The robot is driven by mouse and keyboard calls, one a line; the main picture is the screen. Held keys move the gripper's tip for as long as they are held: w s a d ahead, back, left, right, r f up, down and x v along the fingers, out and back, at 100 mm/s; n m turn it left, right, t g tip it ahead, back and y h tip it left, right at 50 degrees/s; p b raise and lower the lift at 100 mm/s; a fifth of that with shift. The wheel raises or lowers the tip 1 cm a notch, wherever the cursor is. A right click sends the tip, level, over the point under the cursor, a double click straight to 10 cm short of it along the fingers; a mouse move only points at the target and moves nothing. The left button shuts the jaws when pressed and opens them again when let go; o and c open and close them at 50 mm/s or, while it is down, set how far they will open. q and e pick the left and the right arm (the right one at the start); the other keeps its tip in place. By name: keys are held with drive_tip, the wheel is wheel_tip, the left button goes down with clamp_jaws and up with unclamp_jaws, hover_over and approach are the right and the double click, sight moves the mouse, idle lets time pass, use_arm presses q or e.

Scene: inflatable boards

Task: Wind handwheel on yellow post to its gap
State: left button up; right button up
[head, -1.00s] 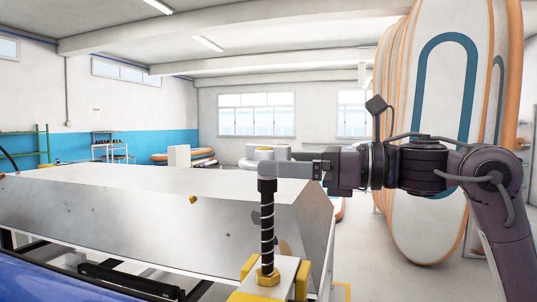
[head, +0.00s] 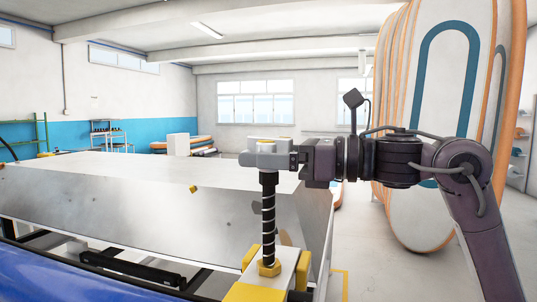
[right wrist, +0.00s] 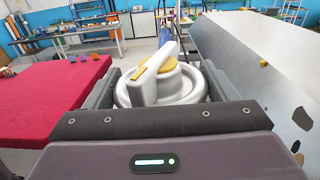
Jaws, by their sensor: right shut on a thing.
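The handwheel (head: 268,154) is pale grey with a yellow cap, at the top of a black threaded spindle (head: 268,212) in the head view. The spindle rises upright from a brass nut (head: 268,267) on the yellow post (head: 256,293). My right gripper (head: 285,158) comes in from the right and is shut on the handwheel. In the right wrist view the handwheel (right wrist: 168,85) sits between the fingers, with a raised pale bar across it. The head view does not show its gap clearly. My left gripper is not in view.
A large sloped metal housing (head: 130,200) stands left of the spindle. A blue sheet (head: 70,275) lies at the lower left. Tall white inflatable boards (head: 450,100) stand behind my right arm. A red-topped table (right wrist: 50,100) shows in the right wrist view.

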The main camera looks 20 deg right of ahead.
drive_tip(key=shift+n+g+y, duration=0.4)
drive_tip(key=shift+g, duration=0.1)
drive_tip(key=o, duration=0.9)
drive_tip(key=shift+o, duration=0.2)
drive_tip(key=shift+d, duration=0.1)
drive_tip(key=shift+s+d+f, duration=0.1)
drive_tip(key=shift+s+d, duration=0.05)
drive_tip(key=shift+d, duration=0.15)
drive_tip(key=b+v, duration=0.2)
drive_tip(key=v, duration=0.5)
drive_tip(key=shift+b, duration=0.3)
drive_tip(key=shift+s, duration=0.1)
